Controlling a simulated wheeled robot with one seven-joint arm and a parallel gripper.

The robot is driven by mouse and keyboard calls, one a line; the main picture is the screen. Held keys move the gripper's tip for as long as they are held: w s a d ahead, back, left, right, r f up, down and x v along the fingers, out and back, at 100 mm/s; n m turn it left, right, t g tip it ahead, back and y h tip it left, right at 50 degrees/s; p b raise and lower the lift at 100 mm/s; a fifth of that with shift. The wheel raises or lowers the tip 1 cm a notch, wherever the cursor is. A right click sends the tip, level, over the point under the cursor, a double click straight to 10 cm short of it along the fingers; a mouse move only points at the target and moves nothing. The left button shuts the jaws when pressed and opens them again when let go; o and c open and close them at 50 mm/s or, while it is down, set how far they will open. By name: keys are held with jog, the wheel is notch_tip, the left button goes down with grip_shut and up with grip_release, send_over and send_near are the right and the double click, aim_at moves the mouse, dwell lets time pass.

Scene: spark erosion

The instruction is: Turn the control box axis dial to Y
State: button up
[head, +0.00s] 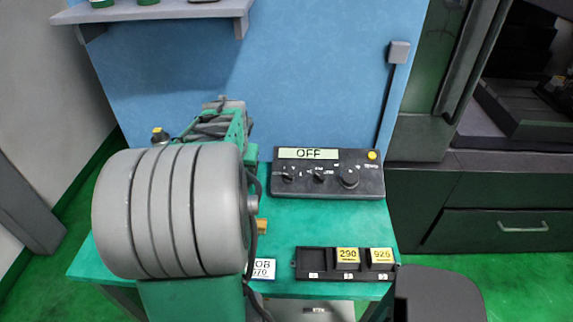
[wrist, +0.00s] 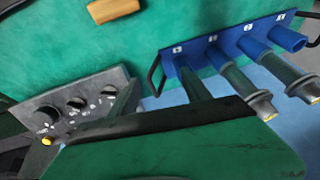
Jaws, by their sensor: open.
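The dark control box (head: 327,190) stands at the back right of the green table, its display (head: 308,154) reading OFF. Its face carries a left knob (head: 288,175), a middle knob (head: 319,175) and a right knob (head: 350,178). The markings are too small to read, so I cannot tell which is the axis dial or its setting. In the wrist view the box (wrist: 65,90) lies at the left, knobs showing. My gripper (wrist: 160,82) is open and empty, apart from the knobs. In the head view my arm hides most of the gripper.
A blue rack (wrist: 225,55) with several sockets and metal-ended holders is close to my gripper's right in the wrist view. A black tray (head: 318,265) with yellow-labelled blocks sits at the table's front right. A brass-coloured block (head: 262,226) lies on the table. A blue panel (head: 320,80) stands behind.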

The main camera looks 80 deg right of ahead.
aim_at(288, 174)
jog(key=s+d+m+g, duration=0.1)
jog(key=s+d+m, duration=0.1)
jog(key=s+d, duration=0.3)
jog(key=s+d+m, duration=0.2)
jog(key=s, duration=0.5)
jog(key=shift+h, duration=0.4)
jog(key=p+x, duration=0.2)
jog(key=x, duration=0.6)
jog(key=shift+s+f, duration=0.2)
jog(key=shift+a, duration=0.1)
grip_shut()
